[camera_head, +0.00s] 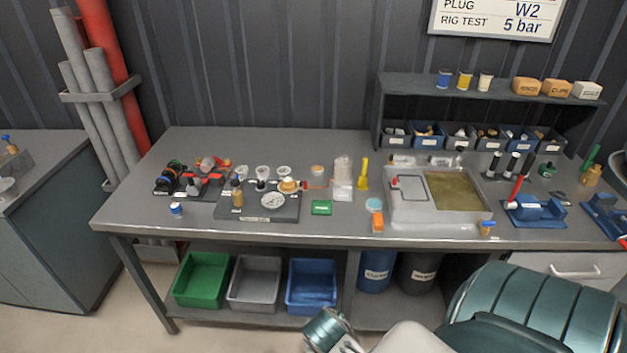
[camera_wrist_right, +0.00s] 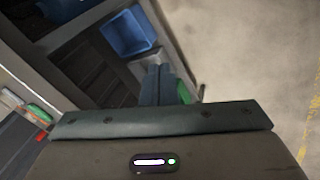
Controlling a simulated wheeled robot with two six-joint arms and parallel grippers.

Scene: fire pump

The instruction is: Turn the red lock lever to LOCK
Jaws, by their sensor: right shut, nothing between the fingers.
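A red lever (camera_head: 516,188) stands tilted on a blue fixture (camera_head: 536,210) at the right of the bench in the head view. Other small red parts show on the grey panel tray (camera_head: 394,181) and the left manifold (camera_head: 215,176). No LOCK marking is readable, so I cannot tell which is the lock lever. My right gripper (camera_wrist_right: 158,70) shows in the right wrist view, shut and empty, below bench height near the lower shelf and apart from any lever. My left gripper is not in view.
The grey bench (camera_head: 345,222) holds a gauge board (camera_head: 257,214) and several small parts. Green (camera_head: 202,281), grey (camera_head: 254,284) and blue (camera_head: 312,288) bins stand on the lower shelf; the blue bin (camera_wrist_right: 126,34) also shows in the wrist view. A shelf rack (camera_head: 455,106) stands behind.

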